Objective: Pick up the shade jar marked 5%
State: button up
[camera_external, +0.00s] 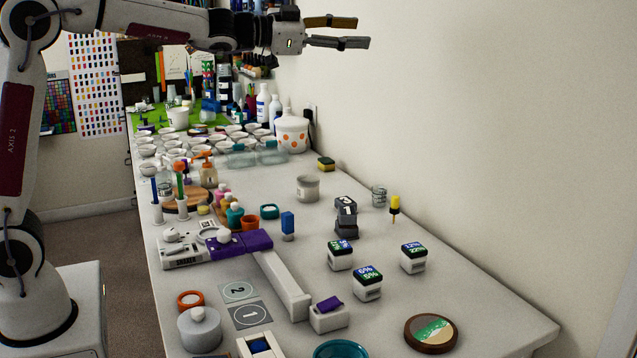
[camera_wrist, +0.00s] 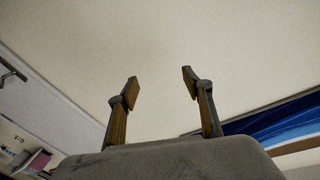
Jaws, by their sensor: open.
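Three small white jars with dark lids and blue-green percent labels stand upright on the right part of the table. The front jar (camera_external: 367,283) has a label that seems to read 6% and 5%, though the print is small. The right jar (camera_external: 413,258) seems to read 12% and 22%. The label of the left jar (camera_external: 341,255) is too small to read surely. My gripper (camera_external: 352,32) is open and empty, high above the table toward the back wall, far from the jars. In the wrist view its two fingers (camera_wrist: 160,82) are spread, with no jar in sight.
A round wooden disc (camera_external: 431,333) lies in front.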

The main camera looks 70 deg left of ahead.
jog(key=w+d+f+m+h, duration=0.2)
jog(key=w+m+h, duration=0.1)
jog(key=w, duration=0.1)
jog(key=m+g+h, duration=0.8)
jog(key=m+g, duration=0.1)
jog(key=g, duration=1)
send_near(339, 246)
jog(key=d, duration=0.3)
jog(key=shift+w+d+f, duration=0.1)
jog(key=shift+w+d, duration=0.05)
jog(key=shift+d, duration=0.1)
jog(key=shift+s+a+f+m, duration=0.2)
jog(key=shift+s+f+m, duration=0.1)
jog(key=shift+s+f, duration=0.1)
jog(key=shift+d, duration=0.1)
jog(key=shift+x, duration=1.25)
